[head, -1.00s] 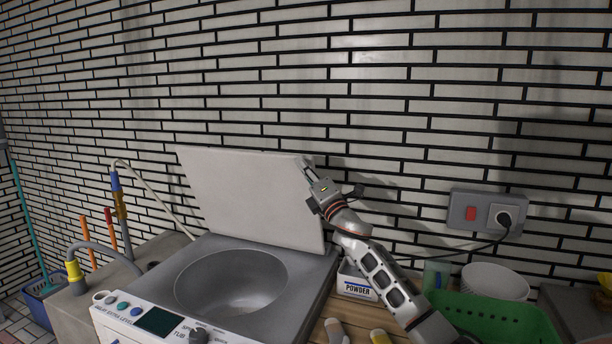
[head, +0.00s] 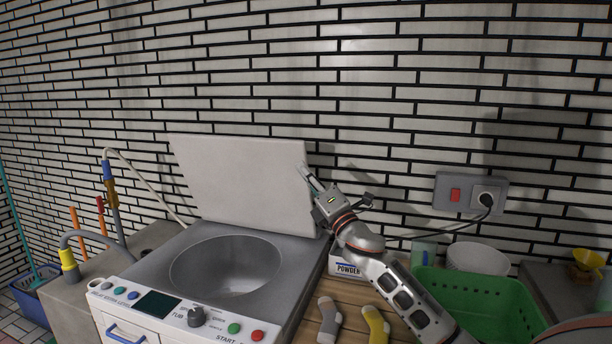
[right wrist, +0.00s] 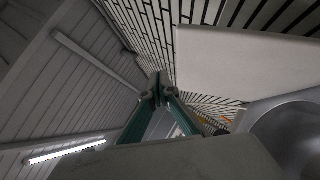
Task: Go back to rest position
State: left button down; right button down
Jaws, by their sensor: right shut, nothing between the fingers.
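My right gripper (head: 303,169) is raised beside the upper right corner of the washing machine's open white lid (head: 240,180). Its fingers are together and empty. I cannot tell whether they touch the lid. In the right wrist view the green-sided fingers (right wrist: 158,88) meet at their tips, with the lid (right wrist: 240,62) to their right. The washing machine (head: 290,262) stands below with its grey tub (head: 228,268) open; I see nothing inside it. My left gripper is not in view.
A powder box (head: 348,270), a grey sock (head: 328,322) and a yellow sock (head: 376,325) are on the wooden top near my right forearm. A green basket (head: 480,298) and a white bowl (head: 478,259) stand to the right. A tiled wall (head: 400,90) rises behind.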

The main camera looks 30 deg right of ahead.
jog(key=shift+s+f, duration=0.15)
jog(key=shift+s, duration=0.4)
jog(key=s+a+f+m+g+h, duration=0.25)
jog(key=s+f+m, duration=0.2)
jog(key=f, duration=0.55)
jog(key=s+a+f+m+g+h, duration=0.1)
jog(key=s+f+m+g, duration=0.3)
jog(key=f, duration=0.5)
jog(key=s+a+f+m+g+h, duration=0.25)
jog(key=s+f, duration=0.25)
jog(key=f, duration=0.5)
jog(key=s+a+f+m+g, duration=0.1)
jog(key=s+f+m+g, duration=0.1)
jog(key=s+f, duration=0.45)
jog(key=s+a+f+m+g+y, duration=0.1)
jog(key=s+f+m+g, duration=0.15)
jog(key=s, duration=0.65)
jog(key=s+a+f+m+g, duration=0.1)
jog(key=s+f+m+g, duration=0.15)
jog(key=s+f, duration=0.35)
jog(key=a+f+m+t+y, duration=0.2)
jog(key=a+f+y, duration=0.5)
jog(key=a+f, duration=0.5)
jog(key=a+t, duration=0.1)
jog(key=a, duration=0.3)
jog(key=shift+w+f, duration=0.15)
jog(key=shift+w, duration=0.15)
